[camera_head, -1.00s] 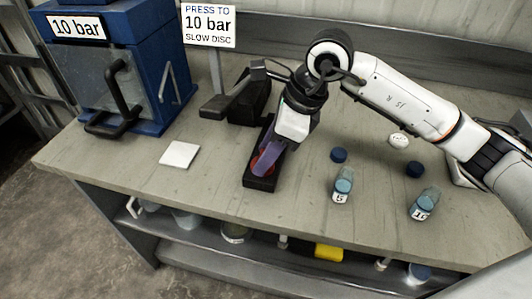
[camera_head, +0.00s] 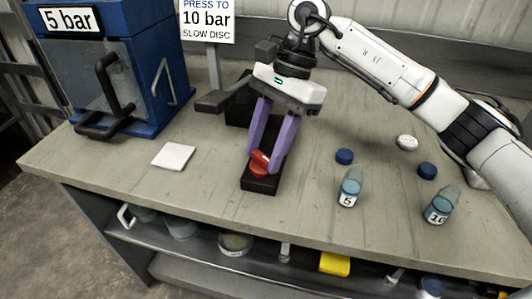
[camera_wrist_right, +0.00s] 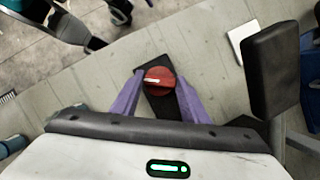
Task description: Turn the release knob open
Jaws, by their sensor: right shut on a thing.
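The release knob (camera_head: 259,164) is red and round and sits on the front end of a black base (camera_head: 259,185) on the bench. My right gripper (camera_head: 263,160) reaches down to it with two purple fingers, one on each side, shut on the knob. In the right wrist view the knob (camera_wrist_right: 159,80) shows a pale line across its top, lying nearly crosswise, between the fingertips (camera_wrist_right: 160,76). The blue press (camera_head: 120,65) at the left bears a sign (camera_head: 69,20) reading "5 bar". My left gripper is not in view.
A notice (camera_head: 208,20) reads "PRESS TO 10 bar SLOW DISC". A white square plate (camera_head: 173,156) lies left of the knob. Two labelled bottles (camera_head: 349,188) (camera_head: 438,206), two blue caps (camera_head: 344,156) (camera_head: 427,170) and a white lump (camera_head: 407,142) stand right.

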